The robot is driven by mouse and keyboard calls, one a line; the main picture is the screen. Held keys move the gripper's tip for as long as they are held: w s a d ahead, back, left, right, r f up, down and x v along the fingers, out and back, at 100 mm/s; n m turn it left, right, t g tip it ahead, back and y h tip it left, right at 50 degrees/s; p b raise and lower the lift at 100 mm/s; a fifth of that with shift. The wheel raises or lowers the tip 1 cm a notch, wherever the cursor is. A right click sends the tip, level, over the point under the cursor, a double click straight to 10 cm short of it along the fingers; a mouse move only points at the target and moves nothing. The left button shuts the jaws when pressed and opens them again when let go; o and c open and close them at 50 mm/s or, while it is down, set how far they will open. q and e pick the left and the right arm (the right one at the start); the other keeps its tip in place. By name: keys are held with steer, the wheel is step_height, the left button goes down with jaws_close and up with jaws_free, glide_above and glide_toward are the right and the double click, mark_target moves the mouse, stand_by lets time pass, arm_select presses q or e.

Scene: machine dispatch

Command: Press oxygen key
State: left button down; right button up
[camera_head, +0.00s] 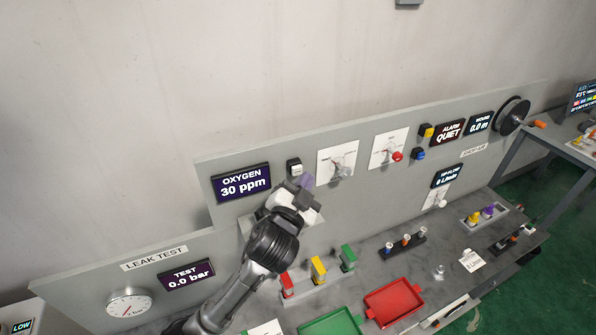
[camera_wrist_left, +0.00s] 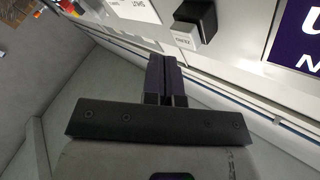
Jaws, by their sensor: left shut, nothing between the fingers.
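The oxygen key (camera_head: 294,166) is a small white button in a dark housing, on the grey panel just right of the OXYGEN display (camera_head: 241,184), which reads 30 ppm. In the left wrist view the white key face (camera_wrist_left: 184,38) shows beyond my fingertips and slightly to their right. My left gripper (camera_head: 307,181) is in front of the panel, just below and right of the key in the head view. Its two fingers (camera_wrist_left: 164,60) are together and empty. I cannot tell whether they touch the key; it looks unpressed. My right gripper is not in view.
A white dial plate (camera_head: 339,160) and another with a red knob (camera_head: 388,149) are right of the key. Below, the bench holds colored blocks (camera_head: 319,270), a red tray (camera_head: 394,303) and a green tray (camera_head: 331,326).

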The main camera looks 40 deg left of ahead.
arm_select(q)
steer(key=shift+a, duration=0.1)
stand_by(0.3)
steer(key=shift+w+a, duration=0.15)
steer(key=shift+a, duration=0.15)
steer(key=shift+a, duration=0.1)
stand_by(0.5)
steer(key=shift+w+a+p, duration=0.2)
steer(key=shift+a+p, duration=0.15)
steer(key=shift+a, duration=0.05)
stand_by(0.6)
steer(key=shift+d, duration=0.1)
steer(key=shift+s+d, duration=0.4)
steer(key=shift+d, duration=0.4)
steer(key=shift+d, duration=0.1)
